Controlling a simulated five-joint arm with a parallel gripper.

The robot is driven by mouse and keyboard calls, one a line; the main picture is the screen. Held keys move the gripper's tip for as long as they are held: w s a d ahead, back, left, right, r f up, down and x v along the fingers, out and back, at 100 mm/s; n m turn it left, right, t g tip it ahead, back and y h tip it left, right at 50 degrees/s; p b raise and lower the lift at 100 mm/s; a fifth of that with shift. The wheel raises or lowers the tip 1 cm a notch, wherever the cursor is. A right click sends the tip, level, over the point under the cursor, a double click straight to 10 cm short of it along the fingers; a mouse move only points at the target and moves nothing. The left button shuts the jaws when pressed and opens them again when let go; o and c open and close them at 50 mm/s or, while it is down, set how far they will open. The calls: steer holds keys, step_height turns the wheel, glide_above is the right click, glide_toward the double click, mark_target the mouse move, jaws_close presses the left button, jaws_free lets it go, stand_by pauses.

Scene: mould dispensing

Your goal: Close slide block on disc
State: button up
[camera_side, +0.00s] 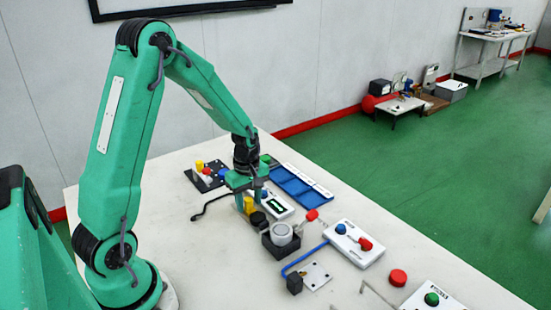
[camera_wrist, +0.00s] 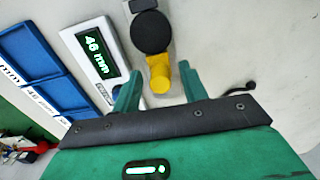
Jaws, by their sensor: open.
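A black disc (camera_wrist: 150,32) lies on the white table in the wrist view, with a dark block (camera_wrist: 143,5) at its far edge. A yellow block (camera_wrist: 158,76), seemingly the slide block, is at its near edge; I cannot tell whether they touch. My gripper (camera_wrist: 160,68) is open, with one green finger on each side of the yellow block and a gap visible on both sides. In the side view my gripper (camera_side: 246,190) is low over the table, above the yellow block (camera_side: 249,206) and beside the black disc (camera_side: 257,219).
A white readout box (camera_wrist: 92,52) beside the disc shows 46 mm. Blue trays (camera_wrist: 30,55) lie beyond it. A dark holder with a grey cup (camera_side: 281,234) stands close in front of the disc. A white box with blue and red knobs (camera_side: 353,243) is to the right.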

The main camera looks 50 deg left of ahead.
mark_target(249, 200)
steer(key=shift+r, duration=0.15)
steer(key=shift+r, duration=3.75)
steer(key=shift+d+r, duration=0.1)
steer(key=shift+r, duration=0.05)
steer(key=shift+s+d+r, duration=0.1)
steer(key=shift+r, duration=0.1)
steer(key=s+d+r+m+t, duration=0.5)
steer(key=s+d+r+m, duration=0.7)
steer(key=m, duration=0.6)
steer(key=shift+s+r+t, duration=0.3)
steer(key=shift+s+r, duration=0.5)
steer(key=shift+s, duration=0.15)
